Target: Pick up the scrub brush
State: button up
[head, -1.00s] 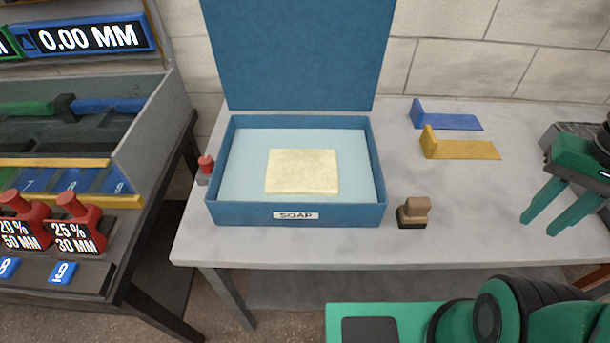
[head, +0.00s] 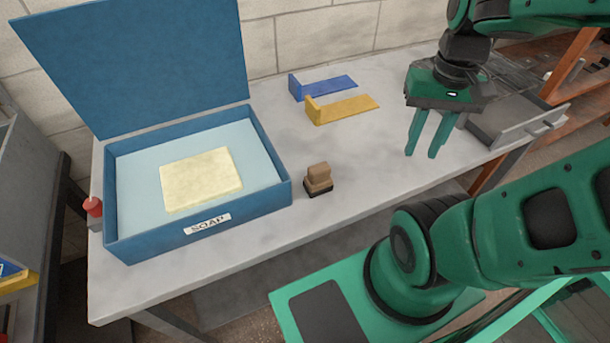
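The scrub brush (head: 318,179) is a small block with a tan wooden top and a dark underside. It sits upright on the grey table, just right of the blue soap box, near the front edge. My gripper (head: 422,154) is to the right of the brush and apart from it, above the right part of the table. Its green fingers point down, spread with a gap between them and nothing held.
The open blue soap box (head: 197,231) holds a pale yellow block (head: 201,179). A blue bracket (head: 325,87) and a yellow bracket (head: 342,108) lie behind the brush. A grey drawer-like box (head: 515,122) stands at right. A red knob (head: 93,207) is at left.

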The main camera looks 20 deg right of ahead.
aim_at(318, 181)
jog(key=z, duration=0.6)
jog(key=k, duration=1.4)
jog(key=u, duration=1.1)
jog(key=i, duration=1.05)
jog(key=z, duration=0.05)
